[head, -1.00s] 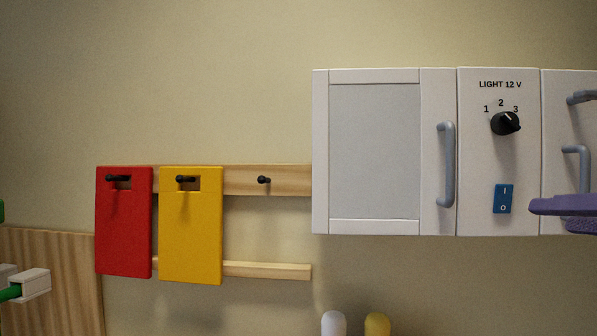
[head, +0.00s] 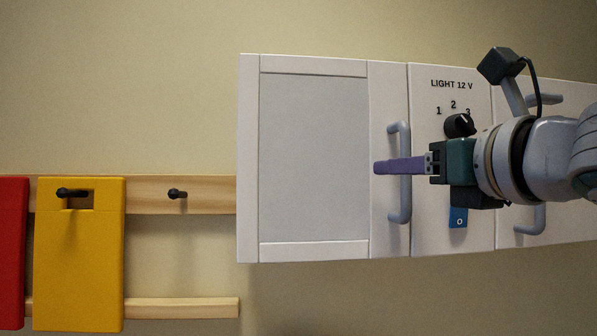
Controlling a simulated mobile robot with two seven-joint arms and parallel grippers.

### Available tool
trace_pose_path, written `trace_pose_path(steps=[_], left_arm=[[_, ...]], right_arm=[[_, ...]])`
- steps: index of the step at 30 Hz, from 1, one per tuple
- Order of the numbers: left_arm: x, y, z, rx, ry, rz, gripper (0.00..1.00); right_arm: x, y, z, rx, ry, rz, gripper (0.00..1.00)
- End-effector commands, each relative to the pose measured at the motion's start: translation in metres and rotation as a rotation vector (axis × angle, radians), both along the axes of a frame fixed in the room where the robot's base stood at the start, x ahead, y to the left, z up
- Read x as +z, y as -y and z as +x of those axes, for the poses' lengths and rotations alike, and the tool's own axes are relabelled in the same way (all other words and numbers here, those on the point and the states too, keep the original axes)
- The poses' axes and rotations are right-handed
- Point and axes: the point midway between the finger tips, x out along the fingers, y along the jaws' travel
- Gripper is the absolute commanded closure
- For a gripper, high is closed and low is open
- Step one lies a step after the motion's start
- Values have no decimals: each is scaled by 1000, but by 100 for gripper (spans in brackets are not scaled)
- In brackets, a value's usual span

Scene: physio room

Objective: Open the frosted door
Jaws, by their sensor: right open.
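The frosted door (head: 314,160) is a white-framed door with a pale grey panel on the left of the white wall cabinet. It looks closed. Its grey vertical bar handle (head: 404,205) is on the door's right side. My right gripper (head: 380,167) comes in from the right, with its purple fingers level with the middle of the handle. The fingers overlap the handle in the picture; one finger hides the other, and I cannot tell whether they touch the bar. My left gripper is not in view.
A control panel with a black knob (head: 459,125) and a blue switch (head: 459,218) sits right of the door, partly behind my right gripper. Another handle (head: 530,219) is further right. Yellow (head: 80,270) and red (head: 12,250) boards hang at left. Wall above is clear.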

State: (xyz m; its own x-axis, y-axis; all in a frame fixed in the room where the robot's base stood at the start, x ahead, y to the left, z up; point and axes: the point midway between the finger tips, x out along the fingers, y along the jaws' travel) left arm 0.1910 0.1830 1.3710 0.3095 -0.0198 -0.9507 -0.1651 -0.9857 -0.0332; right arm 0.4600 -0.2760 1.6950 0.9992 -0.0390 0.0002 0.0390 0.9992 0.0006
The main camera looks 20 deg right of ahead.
Motion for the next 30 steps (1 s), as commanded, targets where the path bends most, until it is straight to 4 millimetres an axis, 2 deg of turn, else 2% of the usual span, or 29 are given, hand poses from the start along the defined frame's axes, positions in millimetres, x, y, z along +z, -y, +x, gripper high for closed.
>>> trace_pose_path(steps=[9,21,30], left_arm=[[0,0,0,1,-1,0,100],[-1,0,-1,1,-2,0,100],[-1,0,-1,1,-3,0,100]], right_arm=[[0,-1,-1,0,0,1,53],[0,-1,0,0,0,1,98],[0,-1,0,0,0,1,100]])
